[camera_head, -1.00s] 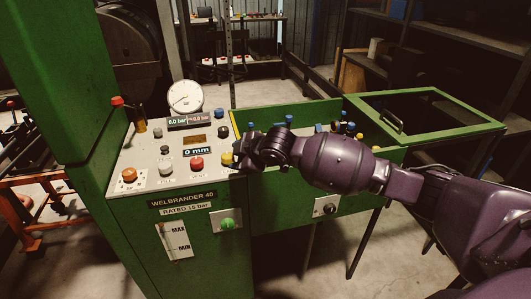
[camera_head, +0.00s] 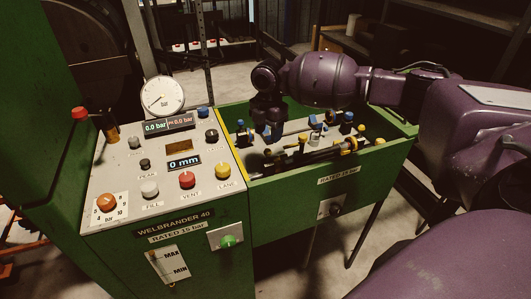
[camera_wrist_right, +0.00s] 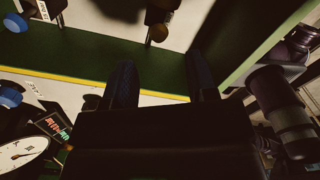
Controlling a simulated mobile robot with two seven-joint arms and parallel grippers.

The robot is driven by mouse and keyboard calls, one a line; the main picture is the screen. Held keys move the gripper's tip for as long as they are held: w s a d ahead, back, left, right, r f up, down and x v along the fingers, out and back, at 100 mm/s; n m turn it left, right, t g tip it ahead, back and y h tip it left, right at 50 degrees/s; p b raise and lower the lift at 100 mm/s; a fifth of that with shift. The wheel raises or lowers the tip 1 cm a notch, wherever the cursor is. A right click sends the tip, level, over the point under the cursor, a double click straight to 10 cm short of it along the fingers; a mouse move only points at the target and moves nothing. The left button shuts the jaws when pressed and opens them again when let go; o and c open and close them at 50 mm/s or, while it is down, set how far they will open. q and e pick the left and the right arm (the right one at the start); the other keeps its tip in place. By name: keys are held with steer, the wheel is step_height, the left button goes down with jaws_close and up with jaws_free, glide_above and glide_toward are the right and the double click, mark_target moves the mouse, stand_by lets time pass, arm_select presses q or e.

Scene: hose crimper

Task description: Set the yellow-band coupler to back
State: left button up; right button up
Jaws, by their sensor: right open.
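Several couplers with blue or yellow parts stand in the green trough to the right of the control panel. A yellow-topped one (camera_head: 303,138) is near the middle, and another yellow part (camera_head: 352,143) is farther right. I cannot tell which is the yellow-band coupler. My right gripper (camera_head: 268,134) points down at the trough's back left. In the wrist view its two dark fingers (camera_wrist_right: 163,88) are apart with nothing held between them. My left gripper is out of view.
The control panel (camera_head: 128,170) carries a gauge (camera_head: 162,96), a display reading 0 mm (camera_head: 184,162) and coloured buttons, including a yellow one (camera_head: 222,171). The trough's green front wall (camera_head: 290,190) stands beside it. Shelving is behind.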

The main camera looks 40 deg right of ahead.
mark_target(267, 149)
step_height(267, 149, down, 9)
steer(key=shift+w+f+b, duration=0.1)
steer(key=shift+b, duration=0.45)
steer(key=shift+c, duration=0.5)
steer(key=shift+a, duration=0.1)
jaws_close()
